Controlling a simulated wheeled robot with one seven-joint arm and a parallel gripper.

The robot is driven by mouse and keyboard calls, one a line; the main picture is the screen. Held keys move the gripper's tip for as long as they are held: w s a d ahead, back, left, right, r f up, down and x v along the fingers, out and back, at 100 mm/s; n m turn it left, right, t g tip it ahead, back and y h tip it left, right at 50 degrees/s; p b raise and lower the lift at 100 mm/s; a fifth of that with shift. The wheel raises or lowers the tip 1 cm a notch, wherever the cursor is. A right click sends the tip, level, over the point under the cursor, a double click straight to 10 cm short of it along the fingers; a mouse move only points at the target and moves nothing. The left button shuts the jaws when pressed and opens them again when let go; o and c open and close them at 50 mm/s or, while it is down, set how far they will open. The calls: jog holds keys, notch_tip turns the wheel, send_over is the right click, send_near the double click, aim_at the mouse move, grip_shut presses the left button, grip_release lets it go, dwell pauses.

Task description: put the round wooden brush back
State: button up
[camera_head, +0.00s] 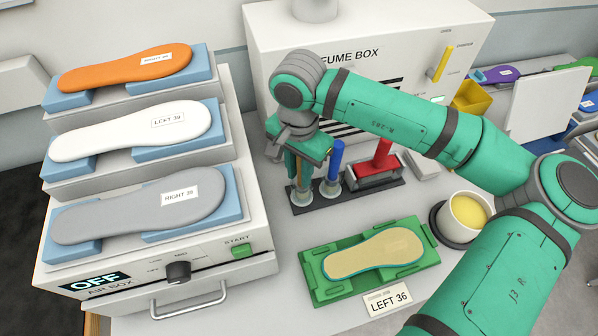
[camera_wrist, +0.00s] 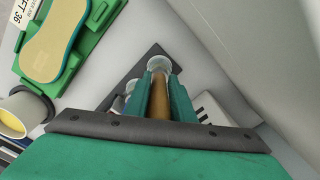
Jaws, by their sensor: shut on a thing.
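The round wooden brush (camera_wrist: 158,98) is a brown upright handle between the two green fingers of my gripper (camera_wrist: 160,95) in the wrist view. My gripper is shut on it. In the head view my gripper (camera_head: 305,166) points down over the left end of a dark tool rack (camera_head: 357,198). The brush's lower end is at a pale round cup (camera_head: 301,195) there; the cup also shows in the wrist view (camera_wrist: 158,63). Whether the brush rests fully in the cup I cannot tell. My fingers hide part of it.
A blue-handled tool (camera_head: 336,160) stands in the neighbouring cup, close to my fingers. A red-handled block (camera_head: 381,160) sits farther right on the rack. The fume box (camera_head: 270,50) is behind. A green fixture with an insole (camera_head: 372,254) lies in front, beside a yellow-filled cup (camera_head: 466,215).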

aim_at(299, 187)
jog(key=shift+f, duration=0.2)
jog(key=shift+f, duration=0.15)
jog(key=o, duration=1)
notch_tip(299, 187, up, 12)
jog(key=shift+r, duration=0.2)
jog(key=shift+s, duration=0.1)
